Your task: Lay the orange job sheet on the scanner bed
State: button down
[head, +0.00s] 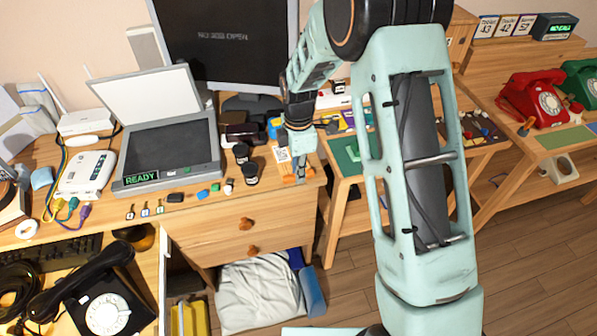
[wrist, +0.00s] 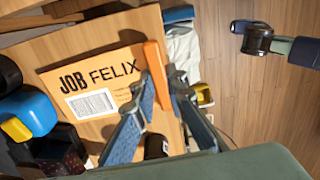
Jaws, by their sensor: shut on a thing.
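The orange job sheet (wrist: 112,92) shows in the wrist view, marked JOB FELIX, with a white printed label and a raised orange tab (wrist: 153,72). My gripper (wrist: 163,88) is shut on this tab, with the sheet below its fingers. In the head view my gripper (head: 300,176) points down at the right front corner of the wooden desk, and the sheet is mostly hidden there. I cannot tell whether the sheet is lifted. The scanner (head: 150,148) stands left of my gripper, its lid (head: 147,98) raised, its dark bed bare, its display reading READY.
A monitor (head: 228,45) stands behind. A black dial phone (head: 104,314) is at the lower left. Red (head: 545,102) and green phones are at the right.

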jog(key=shift+r+p, duration=1.15)
jog(key=shift+r, duration=0.95)
